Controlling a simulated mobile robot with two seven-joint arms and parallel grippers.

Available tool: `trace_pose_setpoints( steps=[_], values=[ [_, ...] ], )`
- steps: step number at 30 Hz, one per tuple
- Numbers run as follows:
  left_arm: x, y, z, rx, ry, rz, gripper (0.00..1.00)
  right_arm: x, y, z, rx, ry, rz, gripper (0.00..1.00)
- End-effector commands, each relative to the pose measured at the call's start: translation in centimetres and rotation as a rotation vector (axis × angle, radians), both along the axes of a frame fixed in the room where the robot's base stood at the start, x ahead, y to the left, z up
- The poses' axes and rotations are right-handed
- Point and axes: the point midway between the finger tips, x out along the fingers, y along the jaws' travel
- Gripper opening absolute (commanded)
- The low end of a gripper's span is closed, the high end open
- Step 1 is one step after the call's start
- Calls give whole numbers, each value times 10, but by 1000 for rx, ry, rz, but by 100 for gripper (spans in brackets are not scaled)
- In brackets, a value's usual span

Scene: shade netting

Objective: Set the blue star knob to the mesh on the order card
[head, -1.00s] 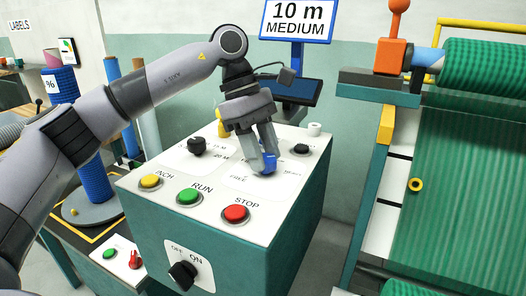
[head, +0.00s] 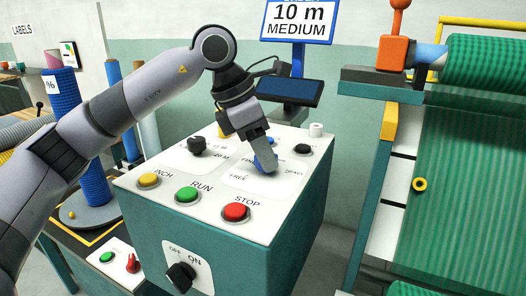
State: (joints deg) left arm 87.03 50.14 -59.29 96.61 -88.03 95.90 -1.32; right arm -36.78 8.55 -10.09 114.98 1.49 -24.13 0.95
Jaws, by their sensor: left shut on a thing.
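The blue star knob (head: 258,163) is on the sloped top panel of the teal control box. My left gripper (head: 266,164) is shut on it, and its fingers hide most of the knob. Printed labels around the knob are partly covered, so I cannot read the knob's pointer setting. The order card (head: 297,22) stands behind the box and reads "10 m MEDIUM". My right gripper is not in view.
The panel also has a black knob (head: 197,146), another dark knob (head: 303,147), and yellow, green (head: 188,194) and red (head: 236,212) buttons close by. An OFF/ON switch (head: 181,276) is on the front. Green netting (head: 470,190) runs at right.

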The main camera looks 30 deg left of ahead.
Motion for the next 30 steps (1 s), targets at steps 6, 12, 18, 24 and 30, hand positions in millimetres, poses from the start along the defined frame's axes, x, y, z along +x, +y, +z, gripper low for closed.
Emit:
trace_pose_setpoints(
  steps=[6,12,18,24,30],
  values=[
    [0,0,0,1,-1,78,11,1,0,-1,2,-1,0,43],
    [0,0,1,0,-1,105,11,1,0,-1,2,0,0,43],
    [0,0,1,0,0,109,11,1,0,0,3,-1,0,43],
    [0,0,1,1,0,108,48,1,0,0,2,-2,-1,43],
    [0,0,0,1,1,107,67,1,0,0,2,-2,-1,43]
  ],
)
